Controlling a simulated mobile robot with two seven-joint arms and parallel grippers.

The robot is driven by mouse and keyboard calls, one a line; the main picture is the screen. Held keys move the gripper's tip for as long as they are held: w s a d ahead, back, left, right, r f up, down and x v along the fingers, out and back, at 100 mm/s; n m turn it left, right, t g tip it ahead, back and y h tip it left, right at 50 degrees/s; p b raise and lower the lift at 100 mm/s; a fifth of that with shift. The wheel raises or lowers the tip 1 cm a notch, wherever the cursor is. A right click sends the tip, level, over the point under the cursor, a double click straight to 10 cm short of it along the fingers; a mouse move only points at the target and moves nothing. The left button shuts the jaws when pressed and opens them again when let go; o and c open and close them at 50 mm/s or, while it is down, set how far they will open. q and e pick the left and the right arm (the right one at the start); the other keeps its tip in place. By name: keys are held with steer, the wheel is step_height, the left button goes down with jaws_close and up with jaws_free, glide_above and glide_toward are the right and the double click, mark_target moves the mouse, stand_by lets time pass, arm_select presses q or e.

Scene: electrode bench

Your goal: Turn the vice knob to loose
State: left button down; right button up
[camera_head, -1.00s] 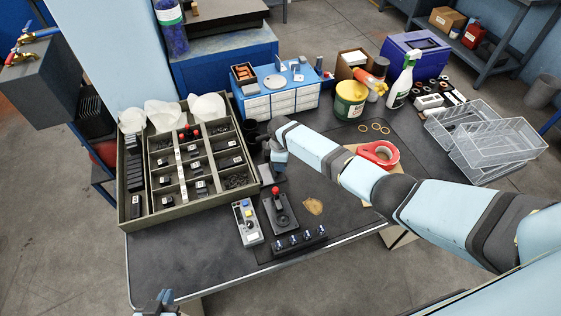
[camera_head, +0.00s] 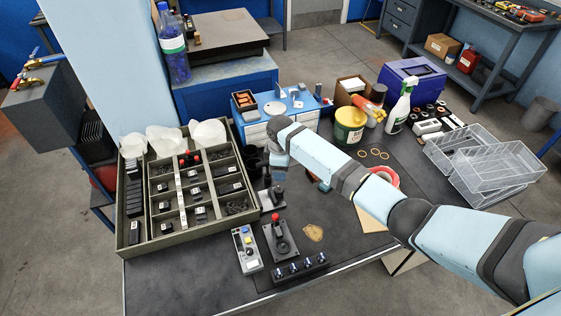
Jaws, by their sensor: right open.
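My right gripper (camera_head: 276,176) is at the end of the pale blue arm that comes in from the right. It points down over a small dark fixture (camera_head: 270,201) on the bench. Its fingers are small and dark here and partly merge with the fixture; it is open, and I cannot tell whether it touches anything. In front stands a black device with a red ball knob (camera_head: 275,217), apart from the gripper. I cannot tell which of these two carries the vice knob, nor how the knob is turned. My left gripper is not in view.
A compartment tray (camera_head: 127,240) of dark parts stands left. A grey button box (camera_head: 247,250) and a black strip with several blue-tipped pegs (camera_head: 296,268) lie in front. Behind are blue drawers (camera_head: 252,132), a yellow-green tub (camera_head: 349,127) and red tape (camera_head: 385,174). The bench's front left is clear.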

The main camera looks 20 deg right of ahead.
steer(key=shift+r, duration=1.65)
steer(key=s+a+f+m+t+y, duration=0.1)
steer(key=s+a+f+m, duration=0.1)
steer(key=s, duration=0.7)
steer(key=s+a+f+m+y, duration=0.1)
steer(key=s+f+m, duration=0.1)
steer(key=s, duration=0.7)
steer(key=s+d+r+m+t+h, duration=0.1)
steer(key=s+d+r+m, duration=0.35)
steer(key=s, duration=0.65)
steer(key=s+d+r+m+t+h, duration=0.1)
steer(key=s+d+r+m+t, duration=0.15)
steer(key=s+d+r, duration=0.6)
steer(key=w+a+f+t+y, duration=0.1)
steer(key=a+f+t, duration=0.2)
steer(key=a+f, duration=0.2)
steer(key=w+a+f+t+y, duration=0.2)
steer(key=a+f, duration=0.3)
steer(key=f, duration=0.6)
steer(key=shift+f+n+t, duration=0.15)
steer(key=shift+n+t, duration=0.25)
steer(key=shift+t, duration=0.25)
